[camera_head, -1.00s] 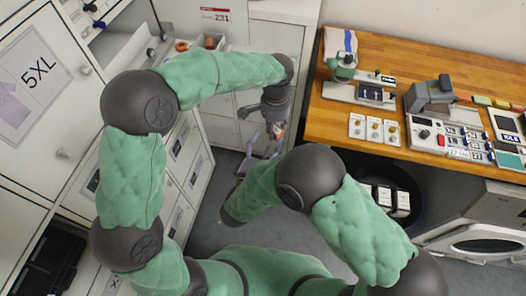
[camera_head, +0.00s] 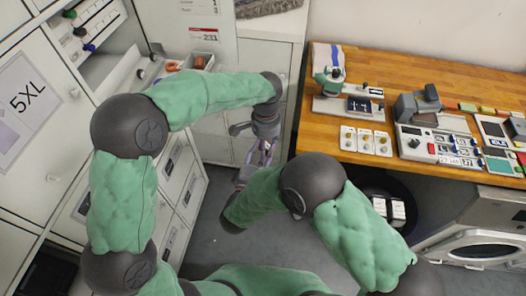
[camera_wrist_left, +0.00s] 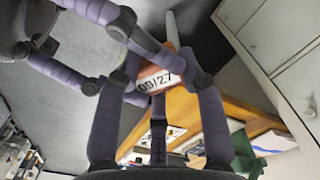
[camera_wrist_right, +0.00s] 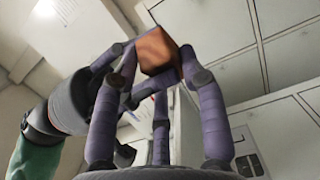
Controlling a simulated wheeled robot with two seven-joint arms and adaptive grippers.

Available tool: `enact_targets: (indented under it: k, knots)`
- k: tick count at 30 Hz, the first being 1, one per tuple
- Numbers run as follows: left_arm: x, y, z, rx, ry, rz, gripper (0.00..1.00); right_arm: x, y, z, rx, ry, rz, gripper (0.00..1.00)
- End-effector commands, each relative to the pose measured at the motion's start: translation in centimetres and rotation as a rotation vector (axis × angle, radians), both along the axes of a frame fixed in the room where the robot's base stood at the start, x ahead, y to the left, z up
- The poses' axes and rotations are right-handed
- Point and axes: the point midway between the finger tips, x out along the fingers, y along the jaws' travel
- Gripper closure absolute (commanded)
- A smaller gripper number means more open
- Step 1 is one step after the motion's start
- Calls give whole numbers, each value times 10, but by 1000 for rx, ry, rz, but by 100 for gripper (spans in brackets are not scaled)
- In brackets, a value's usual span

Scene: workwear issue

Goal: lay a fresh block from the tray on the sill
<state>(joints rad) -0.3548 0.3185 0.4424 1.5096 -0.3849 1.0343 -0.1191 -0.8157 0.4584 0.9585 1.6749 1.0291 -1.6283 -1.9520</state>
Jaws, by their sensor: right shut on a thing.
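An orange-brown block with a white label showing dark characters (camera_wrist_left: 157,80) is between the two grippers' fingers. It also shows in the right wrist view (camera_wrist_right: 157,50). My right gripper (camera_wrist_right: 155,75) is shut on it. My left gripper (camera_wrist_left: 160,85) has its fingers around the same block from the other side; whether they press on it is unclear. In the head view both hands meet low in the middle, the left gripper (camera_head: 263,148) above the right gripper (camera_head: 250,160), and the block is mostly hidden. I cannot tell which surface is the sill.
A wooden counter (camera_head: 440,82) at right carries several devices and cards. A small grey tray (camera_head: 203,54) with orange items stands near the drawers at upper left. White cabinets (camera_head: 35,85) line the left. Dark floor lies below; a front-loading machine (camera_head: 480,250) stands lower right.

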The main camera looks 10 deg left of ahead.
Motion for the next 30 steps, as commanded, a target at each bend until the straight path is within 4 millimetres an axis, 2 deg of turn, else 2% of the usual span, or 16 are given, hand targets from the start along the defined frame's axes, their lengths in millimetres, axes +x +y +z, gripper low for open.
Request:
enact_targets:
  k: [1,3,12,16,20,30]
  knots:
    - [1,-2,3,-5,-4,1,47,-1,1,-4,-2,10,6,89]
    - [1,-2,3,-5,-4,1,34,-1,1,-4,-2,9,6,89]
    - [0,-1,2,-3,-2,1,34,-1,1,-3,-1,6,4,89]
    - [1,-1,9,-3,-4,1,34,0,1,-2,-1,5,4,89]
    - [1,-1,27,-4,-7,1,34,0,1,-2,-1,5,3,89]
    - [1,-2,92,-5,-6,1,34,-1,0,-2,-1,5,3,89]
